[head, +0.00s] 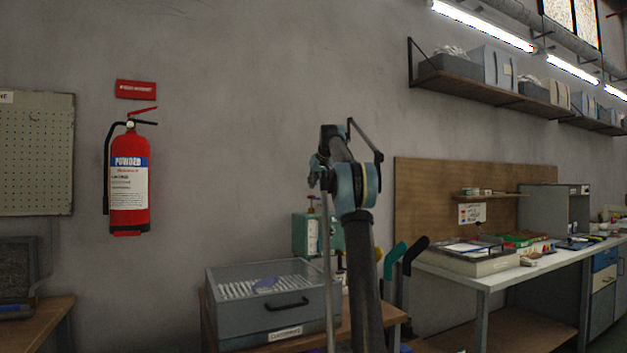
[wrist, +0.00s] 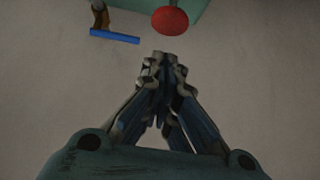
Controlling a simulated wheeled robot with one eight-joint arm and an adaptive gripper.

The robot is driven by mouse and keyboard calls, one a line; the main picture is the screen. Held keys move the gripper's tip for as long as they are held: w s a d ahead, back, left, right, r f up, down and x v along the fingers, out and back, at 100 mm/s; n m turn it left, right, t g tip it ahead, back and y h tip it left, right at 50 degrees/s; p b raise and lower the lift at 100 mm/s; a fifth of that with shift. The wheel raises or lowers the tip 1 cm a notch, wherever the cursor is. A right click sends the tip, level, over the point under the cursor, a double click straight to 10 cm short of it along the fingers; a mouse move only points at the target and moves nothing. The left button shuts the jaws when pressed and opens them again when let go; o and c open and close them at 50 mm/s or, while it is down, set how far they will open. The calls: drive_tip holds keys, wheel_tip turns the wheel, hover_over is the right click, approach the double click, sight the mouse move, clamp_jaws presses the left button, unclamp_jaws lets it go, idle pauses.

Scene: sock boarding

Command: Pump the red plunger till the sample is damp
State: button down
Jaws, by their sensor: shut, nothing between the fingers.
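The red plunger (wrist: 169,20) shows in the wrist view as a round red knob just beyond my fingertips, on the edge of a green housing (wrist: 130,4). My gripper (wrist: 162,58) is shut and empty, with a small gap in the picture between its tips and the knob. In the head view the plunger top (head: 311,199) stands above the green box (head: 303,234), and my gripper (head: 318,172) is raised above it. A bluish-purple cloth, likely the sample (head: 266,285), lies on white slats inside the grey labelled box (head: 245,321). I cannot tell whether it is damp.
A blue lever-like bar (wrist: 115,36) sits left of the knob in the wrist view. The grey box has a black handle (head: 288,304) and stands on a wooden bench (head: 386,316). A fire extinguisher (head: 129,185) hangs on the wall. A white worktable (head: 490,277) stands right.

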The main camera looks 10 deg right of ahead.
drive_tip(key=shift+f, duration=1.4)
drive_tip(key=shift+f, duration=1.8)
